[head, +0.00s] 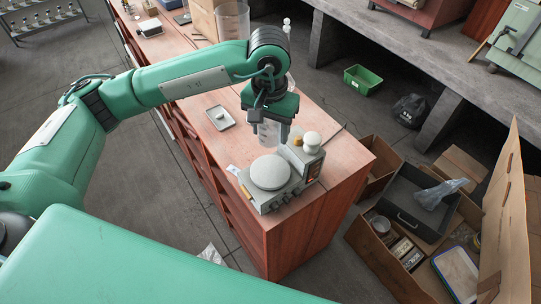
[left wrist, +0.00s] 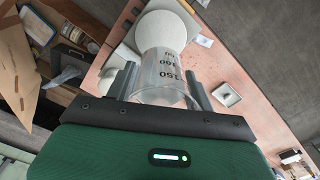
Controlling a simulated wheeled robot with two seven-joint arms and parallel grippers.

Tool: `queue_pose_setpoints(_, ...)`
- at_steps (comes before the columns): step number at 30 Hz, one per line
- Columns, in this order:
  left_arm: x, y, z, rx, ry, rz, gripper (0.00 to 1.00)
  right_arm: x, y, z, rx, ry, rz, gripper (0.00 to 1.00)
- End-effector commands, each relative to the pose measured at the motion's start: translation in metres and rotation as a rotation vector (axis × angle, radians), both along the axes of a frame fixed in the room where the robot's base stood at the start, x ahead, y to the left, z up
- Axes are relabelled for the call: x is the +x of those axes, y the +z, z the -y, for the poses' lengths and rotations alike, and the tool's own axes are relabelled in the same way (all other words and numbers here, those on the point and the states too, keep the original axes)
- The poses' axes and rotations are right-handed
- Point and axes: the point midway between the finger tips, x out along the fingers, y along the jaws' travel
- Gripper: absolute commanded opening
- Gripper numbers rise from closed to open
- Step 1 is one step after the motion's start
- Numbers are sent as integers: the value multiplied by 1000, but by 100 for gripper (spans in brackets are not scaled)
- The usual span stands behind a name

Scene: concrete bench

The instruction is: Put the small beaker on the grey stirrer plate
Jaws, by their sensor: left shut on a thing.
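The small beaker (head: 268,133) is clear, with dark graduation marks. My left gripper (head: 270,118) is shut on it and holds it upright just behind the stirrer plate in the head view. The grey stirrer plate (head: 270,173) has a round pale top and stands near the bench's front end. In the left wrist view the beaker (left wrist: 163,75) sits between the two fingers, and the round plate top (left wrist: 163,30) shows just beyond it. The gap between beaker base and plate is hard to judge. My right gripper is not in view.
A box and a large clear vessel stand at the back. Open cartons (head: 385,262) lie on the floor at right.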

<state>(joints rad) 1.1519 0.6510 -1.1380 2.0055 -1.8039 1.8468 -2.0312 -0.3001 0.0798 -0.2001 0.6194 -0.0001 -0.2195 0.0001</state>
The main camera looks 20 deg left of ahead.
Motion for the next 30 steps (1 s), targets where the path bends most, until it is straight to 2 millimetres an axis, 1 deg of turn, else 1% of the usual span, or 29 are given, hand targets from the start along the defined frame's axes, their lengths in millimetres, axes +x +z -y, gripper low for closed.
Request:
queue_pose_setpoints(1,-2,-9,-1,2,1,-7,26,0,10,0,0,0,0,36)
queue_pose_setpoints(3,-1,-27,-1,1,1,-8,26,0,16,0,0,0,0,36)
queue_pose_setpoints(6,-1,-50,0,1,1,-6,26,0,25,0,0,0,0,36)
queue_pose_setpoints(10,-1,-74,0,2,1,-4,26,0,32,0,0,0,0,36)
queue_pose_setpoints(12,0,-82,0,0,0,-2,26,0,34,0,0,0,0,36)
queue_pose_setpoints(17,0,-92,0,1,0,0,26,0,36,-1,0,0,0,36)
queue_pose_setpoints(19,-1,-99,0,0,0,-2,26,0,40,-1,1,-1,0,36)
queue_pose_setpoints(24,-1,-122,0,1,0,-2,26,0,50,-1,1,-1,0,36)
queue_pose_setpoints(27,0,-127,0,0,0,0,26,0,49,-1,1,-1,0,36)
queue_pose_setpoints(30,0,-127,0,0,0,1,26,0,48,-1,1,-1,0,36)
